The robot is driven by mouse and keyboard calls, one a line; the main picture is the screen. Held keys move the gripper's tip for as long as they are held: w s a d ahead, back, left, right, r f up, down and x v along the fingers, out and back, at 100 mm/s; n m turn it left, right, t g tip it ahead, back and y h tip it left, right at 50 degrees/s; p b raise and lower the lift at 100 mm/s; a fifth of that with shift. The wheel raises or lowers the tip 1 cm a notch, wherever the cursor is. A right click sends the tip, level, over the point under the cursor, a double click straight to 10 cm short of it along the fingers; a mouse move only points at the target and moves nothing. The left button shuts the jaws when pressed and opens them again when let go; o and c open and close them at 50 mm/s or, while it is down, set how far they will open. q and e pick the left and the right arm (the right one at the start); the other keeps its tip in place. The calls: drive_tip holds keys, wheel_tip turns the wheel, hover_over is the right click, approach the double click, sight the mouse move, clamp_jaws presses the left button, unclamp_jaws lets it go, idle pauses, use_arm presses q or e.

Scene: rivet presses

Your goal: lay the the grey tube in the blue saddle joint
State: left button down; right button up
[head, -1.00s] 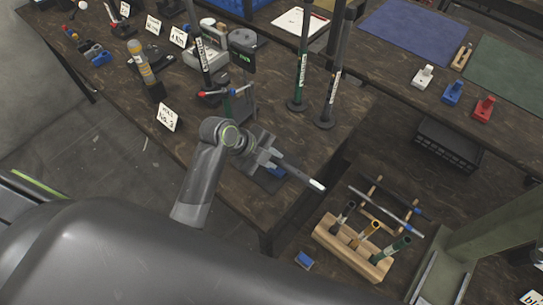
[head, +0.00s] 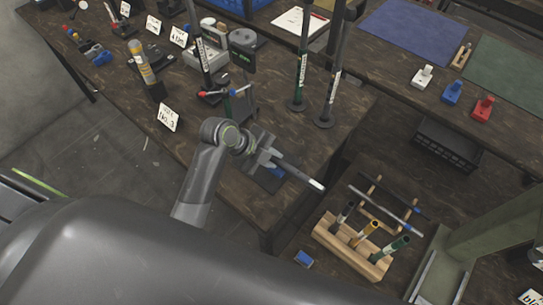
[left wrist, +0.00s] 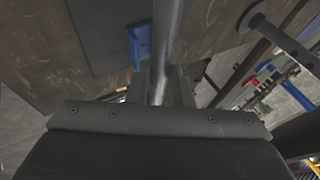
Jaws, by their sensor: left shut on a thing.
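My left gripper (head: 268,160) is shut on the grey tube (head: 300,174), which sticks out toward the lower right and has a white end. The tube also runs up from the fingers in the left wrist view (left wrist: 168,35). The blue saddle joint (left wrist: 138,44) sits on a dark plate in the left wrist view, just left of the tube; the tube does not visibly lie in it. My right gripper is not in view.
Two upright dark posts (head: 301,70) on round bases stand behind the gripper. A wooden rack (head: 335,240) with several tubes is at the lower right. White, blue and red blocks (head: 452,92) stand on the far table. A gap lies beyond the table edge.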

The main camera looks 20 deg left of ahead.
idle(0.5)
use_arm(q)
drive_tip(key=shift+f, duration=0.7)
drive_tip(key=shift+r, duration=0.15)
drive_tip(key=shift+r, duration=0.2)
idle(0.4)
drive_tip(key=shift+r+p, duration=0.1)
drive_tip(key=shift+p, duration=0.35)
drive_tip(key=shift+p, duration=0.35)
idle(1.2)
drive_tip(key=shift+f+b, duration=0.3)
drive_tip(key=shift+f, duration=0.2)
drive_tip(key=shift+r, duration=0.2)
drive_tip(key=shift+r+p, duration=0.25)
drive_tip(key=shift+p, duration=0.3)
